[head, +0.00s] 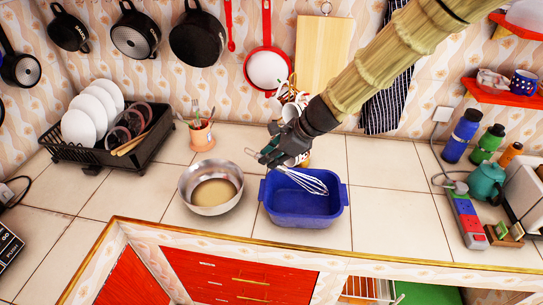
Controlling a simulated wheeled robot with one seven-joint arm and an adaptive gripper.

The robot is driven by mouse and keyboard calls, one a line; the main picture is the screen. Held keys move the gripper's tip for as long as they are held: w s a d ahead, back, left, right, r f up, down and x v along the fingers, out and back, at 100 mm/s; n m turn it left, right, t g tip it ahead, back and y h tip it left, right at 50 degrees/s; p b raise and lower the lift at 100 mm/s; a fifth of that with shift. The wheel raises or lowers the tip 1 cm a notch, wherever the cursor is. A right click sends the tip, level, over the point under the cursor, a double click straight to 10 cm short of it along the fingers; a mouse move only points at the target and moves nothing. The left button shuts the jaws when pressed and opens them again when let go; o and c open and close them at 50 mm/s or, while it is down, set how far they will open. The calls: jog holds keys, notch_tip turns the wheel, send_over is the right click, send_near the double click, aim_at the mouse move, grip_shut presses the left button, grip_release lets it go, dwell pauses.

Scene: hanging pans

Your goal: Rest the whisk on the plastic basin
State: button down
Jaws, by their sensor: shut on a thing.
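The blue plastic basin (303,213) sits on the tiled counter near its front edge, in the middle of the head view. The metal whisk (309,182) has its wire loops over the inside of the basin, pointing down to the right. I cannot tell whether the wires touch the basin. My gripper (268,157) is above the basin's back left corner, at the handle end of the whisk. It is shut on the whisk, and the fingers hide most of the handle.
A metal bowl (211,187) stands just left of the basin. A utensil pot (201,136) and a black dish rack (125,143) are farther left. Stacked mugs (289,98) stand behind my gripper. The counter right of the basin is clear up to a power strip (467,219) and bottles.

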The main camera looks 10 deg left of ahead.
jog(key=shift+s+f+b, duration=0.1)
jog(key=shift+f+b, duration=0.2)
jog(key=shift+f, duration=0.25)
jog(key=shift+w+f+b, duration=0.2)
jog(key=shift+f+b, duration=0.85)
jog(key=shift+f, duration=0.15)
jog(key=shift+s+f+b, duration=0.1)
jog(key=shift+f+b, duration=0.35)
jog(key=shift+f, duration=1)
jog(key=c, duration=1.3)
grip_release()
jog(key=shift+o, duration=0.2)
jog(key=shift+r, duration=0.1)
jog(key=v, duration=1.1)
jog(key=shift+d+r, duration=0.3)
